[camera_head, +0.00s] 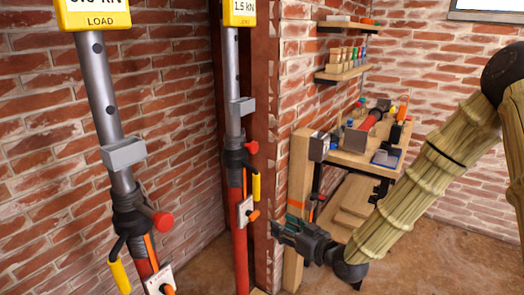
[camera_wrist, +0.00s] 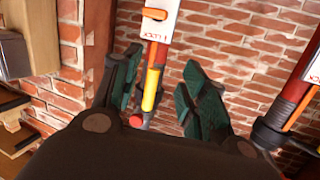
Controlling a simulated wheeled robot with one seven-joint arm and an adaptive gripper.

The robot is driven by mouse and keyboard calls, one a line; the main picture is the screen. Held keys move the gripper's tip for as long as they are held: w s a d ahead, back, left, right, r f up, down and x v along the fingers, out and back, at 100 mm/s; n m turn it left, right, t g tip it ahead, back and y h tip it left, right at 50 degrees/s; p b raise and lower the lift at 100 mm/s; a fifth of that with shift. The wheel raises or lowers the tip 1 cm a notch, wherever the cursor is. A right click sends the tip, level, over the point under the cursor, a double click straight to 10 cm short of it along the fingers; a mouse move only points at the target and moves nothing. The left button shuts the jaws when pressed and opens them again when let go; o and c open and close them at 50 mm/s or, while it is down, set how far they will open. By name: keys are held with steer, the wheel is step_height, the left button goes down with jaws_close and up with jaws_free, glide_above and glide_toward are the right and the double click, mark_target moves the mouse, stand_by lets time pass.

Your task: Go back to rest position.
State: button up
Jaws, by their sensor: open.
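My gripper (camera_head: 284,225) is at the end of my arm in the head view, low and right of the middle prop, in front of the wooden post. Its dark green fingers also show in the wrist view (camera_wrist: 161,84), spread apart with nothing held between them. Behind the gap is a steel prop with a white label plate (camera_wrist: 172,20), a yellow lever (camera_wrist: 151,88) and a red knob (camera_wrist: 137,121). I cannot tell exactly how far the fingers are from it.
Two red-and-grey props, the left one (camera_head: 99,100) and the middle one (camera_head: 234,130), stand by brick walls with yellow load displays (camera_head: 95,14) on top. A wooden post (camera_head: 299,170), a workbench (camera_head: 352,158) with tools and shelves (camera_head: 340,74) are behind my arm. Open floor (camera_head: 440,262) lies at right.

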steer(key=s+d+f+m+g+h+p, duration=0.1)
steer(key=s+d+f+m+g+h, duration=0.15)
steer(key=s+f, duration=0.8)
steer(key=s+d+f+m+g+h+p, duration=0.2)
steer(key=s+d+f+g+h, duration=0.15)
steer(key=s+f, duration=0.7)
steer(key=s+d+f+g+h, duration=0.1)
steer(key=s+d+f+g, duration=0.1)
steer(key=s, duration=0.4)
steer(key=s+d+f+m+g+h+p, duration=0.1)
steer(key=s+d+f+g, duration=0.1)
steer(key=s+f, duration=0.2)
steer(key=s+d+f+m+g+h+p, duration=0.1)
steer(key=s+d+f+g, duration=0.1)
steer(key=s, duration=0.8)
steer(key=shift+s+d+f+g+h, duration=0.35)
steer(key=shift+d+f, duration=0.2)
steer(key=shift+f, duration=0.35)
steer(key=shift+w, duration=0.15)
